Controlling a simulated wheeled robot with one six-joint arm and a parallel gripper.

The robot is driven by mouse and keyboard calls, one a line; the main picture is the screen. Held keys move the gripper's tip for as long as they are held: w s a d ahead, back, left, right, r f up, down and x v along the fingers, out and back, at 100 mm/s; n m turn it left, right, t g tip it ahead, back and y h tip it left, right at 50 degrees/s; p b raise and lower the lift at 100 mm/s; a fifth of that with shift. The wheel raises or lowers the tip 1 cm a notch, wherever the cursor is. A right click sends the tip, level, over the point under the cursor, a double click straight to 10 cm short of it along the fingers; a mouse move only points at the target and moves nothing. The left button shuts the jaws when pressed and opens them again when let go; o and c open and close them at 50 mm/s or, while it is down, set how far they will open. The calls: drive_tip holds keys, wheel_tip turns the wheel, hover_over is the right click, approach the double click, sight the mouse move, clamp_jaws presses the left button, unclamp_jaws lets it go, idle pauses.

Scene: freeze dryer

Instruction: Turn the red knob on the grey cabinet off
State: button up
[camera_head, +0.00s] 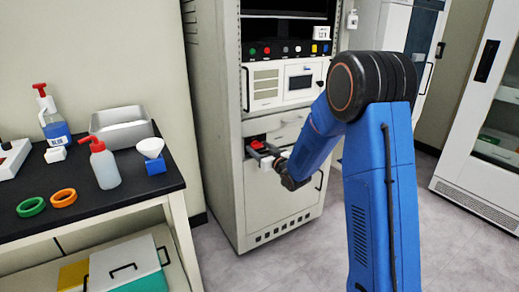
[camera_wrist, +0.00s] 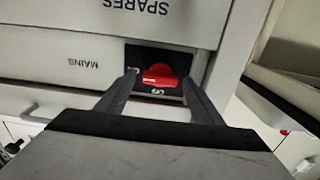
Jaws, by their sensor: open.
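The grey cabinet (camera_head: 228,170) stands in the middle of the head view. The red knob (camera_wrist: 158,75) sits in a dark recess on the cabinet front, beside the word MAINS and below the word SPARES in the wrist view. In the head view a small red spot of it (camera_head: 256,144) shows by my gripper (camera_head: 262,154). My gripper is open, and in the wrist view its two fingers (camera_wrist: 160,82) reach toward the recess, one on each side of the knob. I cannot tell whether either finger touches the knob. The knob's lower part shows near a small white mark.
A black-topped table (camera_head: 85,200) at the left holds bottles, a tray (camera_head: 122,128), and green and orange rings. A row of coloured buttons (camera_head: 285,49) runs across the upper cabinet. A white glass-doored unit (camera_head: 490,110) stands at the right. The floor before the cabinet is clear.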

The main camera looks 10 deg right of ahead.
drive_tip(key=shift+w, duration=0.1)
drive_tip(key=c, duration=1)
drive_tip(key=shift+c, duration=0.2)
drive_tip(key=shift+n, duration=0.4)
drive_tip(key=n, duration=0.4)
drive_tip(key=shift+a, duration=0.1)
drive_tip(key=n, duration=0.4)
drive_tip(key=shift+f+n, duration=0.1)
drive_tip(key=shift+n, duration=0.2)
drive_tip(key=n, duration=0.4)
drive_tip(key=shift+a, duration=0.1)
drive_tip(key=n, duration=0.4)
drive_tip(key=shift+f, duration=0.15)
drive_tip(key=shift+n, duration=0.4)
